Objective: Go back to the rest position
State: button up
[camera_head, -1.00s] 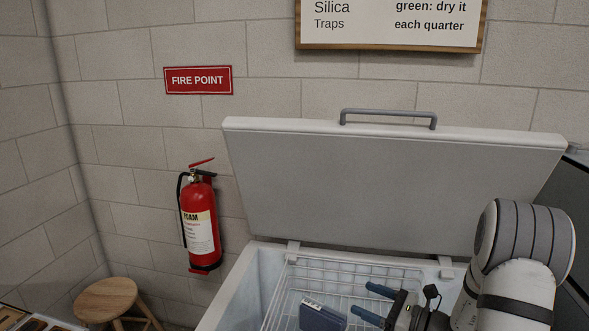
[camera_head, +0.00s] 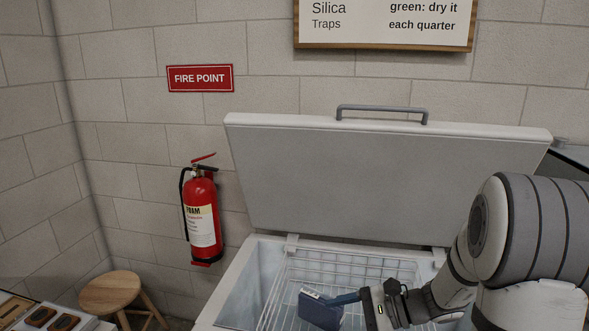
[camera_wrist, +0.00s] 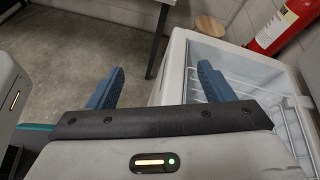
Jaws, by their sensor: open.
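My gripper (camera_wrist: 162,88) shows in the wrist view with its two blue fingers spread apart and nothing between them. In the head view its blue finger (camera_head: 346,298) points left, over the open chest freezer (camera_head: 236,283). A dark blue box (camera_head: 320,311) with a pale top edge sits in the white wire basket (camera_head: 290,270) inside the freezer. The finger overlaps the box in the picture; I cannot tell whether they touch.
The freezer lid (camera_head: 340,180) stands raised against the block wall. A red fire extinguisher (camera_head: 202,217) hangs left of it. A wooden stool (camera_head: 110,290) stands at lower left, beside a table edge with small dark items (camera_head: 64,322). Open floor (camera_wrist: 110,40) shows in the wrist view.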

jog(key=s+r+n+g+h, duration=0.2)
jog(key=s+n+g+h, duration=0.1)
jog(key=s+n+h, duration=0.55)
jog(key=s+d+r+n+t+h, duration=0.2)
jog(key=s+d+n+t+h, duration=0.1)
jog(key=s+d+n+h, duration=0.2)
jog(key=shift+s+d+r+n+t, duration=0.25)
jog(key=shift+s+r+n+t, duration=0.2)
jog(key=shift+n, duration=0.7)
